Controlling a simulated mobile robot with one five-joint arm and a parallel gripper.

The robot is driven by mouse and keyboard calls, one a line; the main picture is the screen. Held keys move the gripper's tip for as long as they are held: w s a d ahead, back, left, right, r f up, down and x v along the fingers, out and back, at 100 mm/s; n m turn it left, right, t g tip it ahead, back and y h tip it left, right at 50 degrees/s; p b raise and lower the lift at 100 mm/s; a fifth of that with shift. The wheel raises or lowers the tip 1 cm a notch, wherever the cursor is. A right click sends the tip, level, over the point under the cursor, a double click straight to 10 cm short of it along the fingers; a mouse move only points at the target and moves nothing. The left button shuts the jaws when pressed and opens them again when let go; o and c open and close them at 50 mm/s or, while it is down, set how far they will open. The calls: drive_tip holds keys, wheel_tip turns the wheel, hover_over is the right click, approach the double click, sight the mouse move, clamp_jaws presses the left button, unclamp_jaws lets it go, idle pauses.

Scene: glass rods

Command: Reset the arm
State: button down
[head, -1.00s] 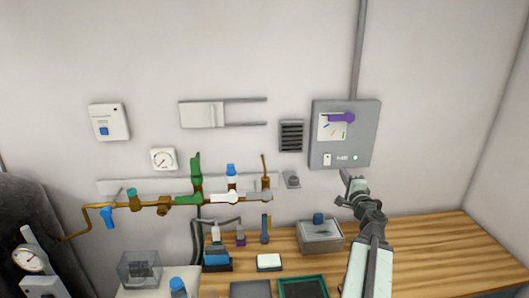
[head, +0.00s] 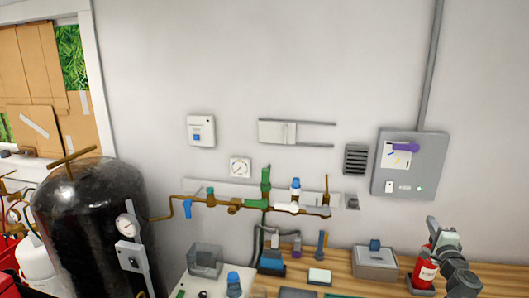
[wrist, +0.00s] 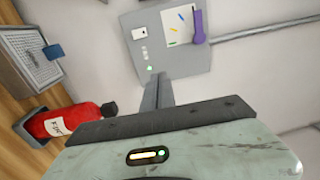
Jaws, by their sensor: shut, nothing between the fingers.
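My gripper (head: 432,226) is at the right of the head view, raised over the right part of the wooden bench. Its fingers are shut with nothing between them, and they also show in the wrist view (wrist: 157,90). The grey wall box (head: 408,166) with a purple handle is above and behind it. In the wrist view the box (wrist: 150,50) lies beyond the fingertips, apart from them as far as I can tell.
A red extinguisher (head: 425,272) stands close beside my arm, partly hidden by it. A grey lidded box (head: 375,263) is on the bench. Pipes with coloured valves (head: 265,190) run along the wall. A dark tank (head: 85,230) stands left.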

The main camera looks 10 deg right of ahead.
drive_tip(key=w+a+f+n+y, duration=0.1)
drive_tip(key=w+a+n+y, duration=0.15)
drive_tip(key=w+a, duration=0.45)
drive_tip(key=w+a+n+y, duration=0.2)
drive_tip(key=w+a+y, duration=0.15)
drive_tip(key=a, duration=0.75)
drive_tip(key=w+a+f+n+y, duration=0.1)
drive_tip(key=w+a+n+y, duration=0.1)
drive_tip(key=w+a, duration=0.5)
drive_tip(key=a+f+n+g+y, duration=0.2)
drive_tip(key=a+f+n+y, duration=0.15)
drive_tip(key=a, duration=0.85)
drive_tip(key=a+f+n+g+y, duration=0.25)
drive_tip(key=a+n, duration=0.25)
drive_tip(key=a, duration=0.7)
drive_tip(key=s+a+f+n+g, duration=0.3)
drive_tip(key=a+f, duration=0.2)
drive_tip(key=a, duration=0.2)
drive_tip(key=s+a+f+n+g, duration=0.3)
drive_tip(key=a+f, duration=0.2)
drive_tip(key=a, duration=0.1)
drive_tip(key=s+d+f+n+g+h, duration=0.1)
drive_tip(key=s+d+f+g+h, duration=0.5)
drive_tip(key=s+d, duration=0.3)
drive_tip(key=s+f+g, duration=0.1)
drive_tip(key=s, duration=0.2)
drive_tip(key=shift+d+f+n, duration=0.35)
drive_tip(key=shift+n, duration=0.05)
